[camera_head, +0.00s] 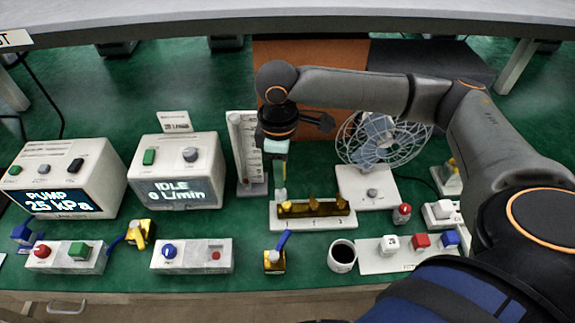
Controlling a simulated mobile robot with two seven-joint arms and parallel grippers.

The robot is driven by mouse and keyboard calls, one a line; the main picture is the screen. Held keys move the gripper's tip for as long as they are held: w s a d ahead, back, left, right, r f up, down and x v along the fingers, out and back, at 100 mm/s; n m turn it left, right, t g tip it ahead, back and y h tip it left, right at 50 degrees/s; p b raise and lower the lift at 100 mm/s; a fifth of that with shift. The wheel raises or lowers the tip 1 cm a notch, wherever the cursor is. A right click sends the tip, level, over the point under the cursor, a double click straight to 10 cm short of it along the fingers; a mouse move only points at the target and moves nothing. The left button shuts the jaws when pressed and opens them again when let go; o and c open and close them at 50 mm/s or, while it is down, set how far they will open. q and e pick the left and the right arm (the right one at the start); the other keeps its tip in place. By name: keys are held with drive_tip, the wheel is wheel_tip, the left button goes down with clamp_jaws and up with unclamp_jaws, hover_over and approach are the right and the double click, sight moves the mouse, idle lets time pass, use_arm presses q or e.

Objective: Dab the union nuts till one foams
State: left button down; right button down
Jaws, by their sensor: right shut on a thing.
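A brass pipe with several union nuts (313,204) lies along a white numbered block (318,223) in the middle of the bench. My right gripper (278,140) hangs over the block's left end, pointing down. It is shut on a pale green dauber (280,172), whose tip reaches down to the leftmost nut; I cannot tell whether it touches. No foam shows on the nuts. My left gripper is not in view.
Two display boxes, a pump box (70,180) and a flow box (180,172), stand at left. A wire-cage fan (372,185) stands right of the block. A mug (342,257), a blue-handled brass valve (274,260) and switch panels line the front.

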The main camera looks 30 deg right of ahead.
drive_tip(key=f+n+b, duration=0.1)
drive_tip(key=f+b, duration=0.1)
drive_tip(key=w+d+f+n+b, duration=0.1)
drive_tip(key=f+n+b, duration=0.1)
drive_tip(key=d+f+n+b, duration=0.1)
drive_tip(key=f+n+b, duration=0.1)
drive_tip(key=shift+w+d+f, duration=0.15)
drive_tip(key=shift+w+d, duration=0.05)
drive_tip(key=shift+d, duration=0.05)
idle(0.6)
idle(0.6)
wheel_tip(320, 180, up, 6)
drive_tip(key=p, duration=0.6)
idle(0.4)
idle(0.4)
